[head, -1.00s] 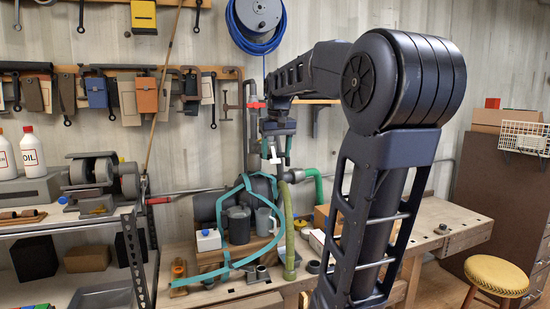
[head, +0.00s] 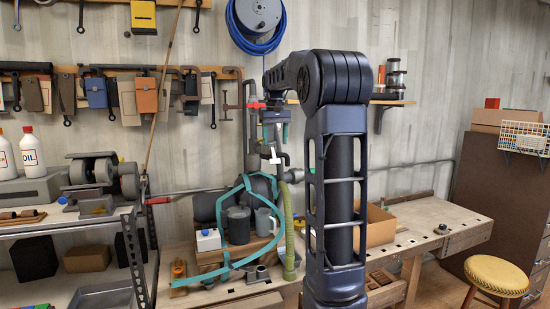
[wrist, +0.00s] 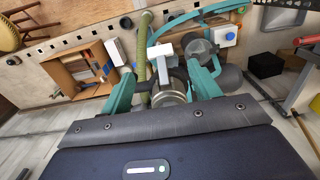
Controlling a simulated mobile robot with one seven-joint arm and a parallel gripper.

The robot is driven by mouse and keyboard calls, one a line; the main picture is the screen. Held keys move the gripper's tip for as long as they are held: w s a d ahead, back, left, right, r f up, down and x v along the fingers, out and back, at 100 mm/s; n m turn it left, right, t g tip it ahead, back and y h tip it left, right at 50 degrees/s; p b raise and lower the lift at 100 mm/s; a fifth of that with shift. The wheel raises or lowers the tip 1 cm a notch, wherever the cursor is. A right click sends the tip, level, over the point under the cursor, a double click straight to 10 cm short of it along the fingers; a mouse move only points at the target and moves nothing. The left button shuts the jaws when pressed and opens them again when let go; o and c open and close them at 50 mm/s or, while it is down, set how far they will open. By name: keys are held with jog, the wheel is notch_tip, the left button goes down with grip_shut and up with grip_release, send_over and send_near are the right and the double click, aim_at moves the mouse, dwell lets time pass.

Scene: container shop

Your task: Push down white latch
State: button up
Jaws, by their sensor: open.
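The white latch (head: 274,157) is a small pale piece on the pipework by the wall, just below my gripper in the head view. In the wrist view the white latch (wrist: 159,56) looks T-shaped and stands ahead of a round metal fitting (wrist: 169,94). My gripper (head: 275,132) points down above it, with its teal fingers spread. In the wrist view the fingers of my gripper (wrist: 163,84) lie either side of the fitting, with nothing held between them. I cannot tell whether a finger touches the latch.
A green hose (head: 289,225) hangs below the latch. Dark mugs (head: 238,225) and a white-and-blue container (head: 208,239) stand on the workbench to the left, by a teal strap (head: 222,262). A cardboard box (head: 378,225) stands at right. A red valve handle (head: 256,105) is close to my gripper.

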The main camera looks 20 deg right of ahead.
aim_at(274, 157)
notch_tip(274, 157, down, 7)
jog(key=shift+f, duration=0.2)
dwell(0.3)
jog(key=c, duration=1)
jog(key=shift+w+f+t, duration=0.15)
jog(key=shift+t, duration=0.5)
jog(key=shift+w+f+t, duration=0.15)
jog(key=shift+t, duration=0.5)
jog(key=o, duration=1)
